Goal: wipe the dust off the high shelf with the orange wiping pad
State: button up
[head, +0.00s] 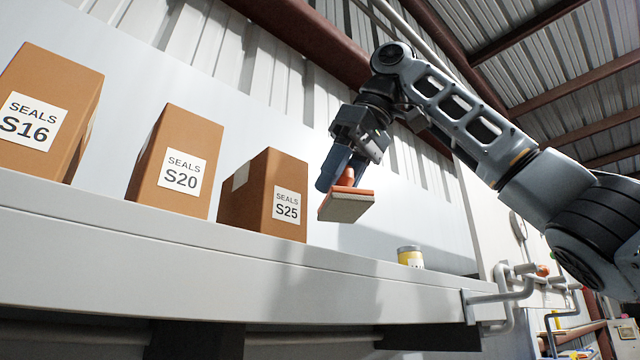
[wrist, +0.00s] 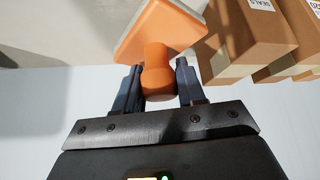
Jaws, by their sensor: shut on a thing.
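The orange wiping pad (head: 346,205) has a pale grey underside and a round orange handle. My gripper (head: 345,172) is shut on that handle and holds the pad in the air above the high shelf (head: 230,265), to the right of the S25 box. In the wrist view the pad (wrist: 158,28) shows beyond the two dark fingers, its knob between them (wrist: 157,85). The shelf is seen from below, so its top surface and any dust on it are hidden in the head view.
Three cardboard boxes labelled S16 (head: 45,110), S20 (head: 172,165) and S25 (head: 266,195) stand on the shelf to the left. A small yellow tin (head: 410,257) stands to the right of the pad. A grey bracket (head: 497,300) is at the shelf's right end.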

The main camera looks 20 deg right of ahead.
aim_at(340, 214)
jog(key=shift+f, duration=2.9)
jog(key=shift+f+b, duration=0.6)
jog(key=shift+f, duration=0.3)
jog(key=shift+d, duration=0.1)
